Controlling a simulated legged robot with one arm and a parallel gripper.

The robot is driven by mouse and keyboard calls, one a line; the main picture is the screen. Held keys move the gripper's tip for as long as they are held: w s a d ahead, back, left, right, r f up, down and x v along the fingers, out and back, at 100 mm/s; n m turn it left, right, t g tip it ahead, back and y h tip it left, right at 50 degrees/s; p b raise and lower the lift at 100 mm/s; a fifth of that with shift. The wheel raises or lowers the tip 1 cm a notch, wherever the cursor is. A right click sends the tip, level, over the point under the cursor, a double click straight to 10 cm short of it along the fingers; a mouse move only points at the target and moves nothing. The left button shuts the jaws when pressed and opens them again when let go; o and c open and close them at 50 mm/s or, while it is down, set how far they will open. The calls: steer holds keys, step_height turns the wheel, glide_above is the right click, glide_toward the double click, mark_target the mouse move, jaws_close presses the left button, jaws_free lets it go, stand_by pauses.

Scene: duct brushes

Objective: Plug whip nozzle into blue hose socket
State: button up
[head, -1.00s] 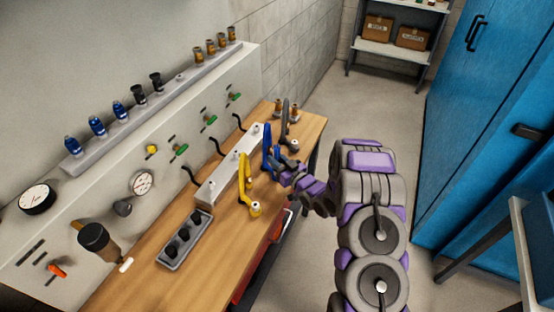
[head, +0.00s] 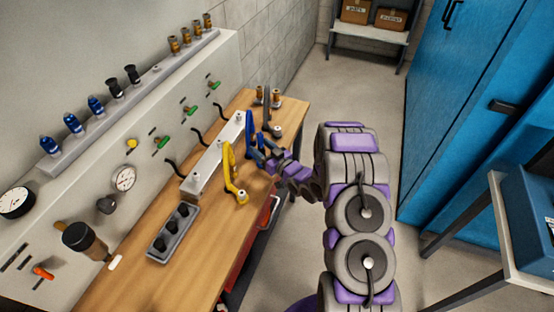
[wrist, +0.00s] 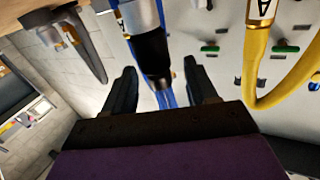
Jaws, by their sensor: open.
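The blue hose (head: 250,128) arches up at the bench's right edge, beyond the yellow hose. In the wrist view its blue tube (wrist: 167,96) shows behind a silver collar (wrist: 140,16) with a black sleeve-like part (wrist: 152,50). My gripper (head: 263,153) is close to the blue hose's end. Its two dark fingers (wrist: 160,68) stand apart, with the black part in line with the gap between them. I cannot tell whether they touch it. I cannot tell which piece is the whip nozzle, or whether the black part is a nozzle or the socket itself.
The yellow hose (head: 229,172) stands just nearer, and a grey hose (head: 268,108) just beyond. Blue, black and brass fittings line a wall shelf (head: 150,88).

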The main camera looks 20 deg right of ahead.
steer(key=p+v, duration=0.1)
steer(key=v, duration=1.5)
steer(key=shift+s+d, duration=0.2)
steer(key=shift+s, duration=0.1)
steer(key=w+d+r+g+h, duration=0.3)
steer(key=d+r+g+h, duration=0.15)
steer(key=d+h, duration=0.3)
steer(key=s+d+r+m+g+h, duration=0.25)
steer(key=s+r+g+h, duration=0.2)
steer(key=s+r, duration=0.35)
steer(key=s+a+r+g+y, duration=0.1)
steer(key=s+a+r+g, duration=0.2)
steer(key=s+a, duration=0.3)
steer(key=s+a+r+m+g+y, duration=0.1)
steer(key=s+a+r+g, duration=0.2)
steer(key=s, duration=1.2)
steer(key=s+a+r+m+g+y, duration=0.1)
steer(key=s+a+r+g, duration=0.1)
steer(key=s+a, duration=0.6)
steer(key=s+r, duration=0.1)
steer(key=s, duration=0.1)
steer(key=shift+s+a+r+g+y, duration=0.3)
steer(key=shift+s+r+g+y, duration=0.05)
steer(key=shift+r+g+y, duration=0.05)
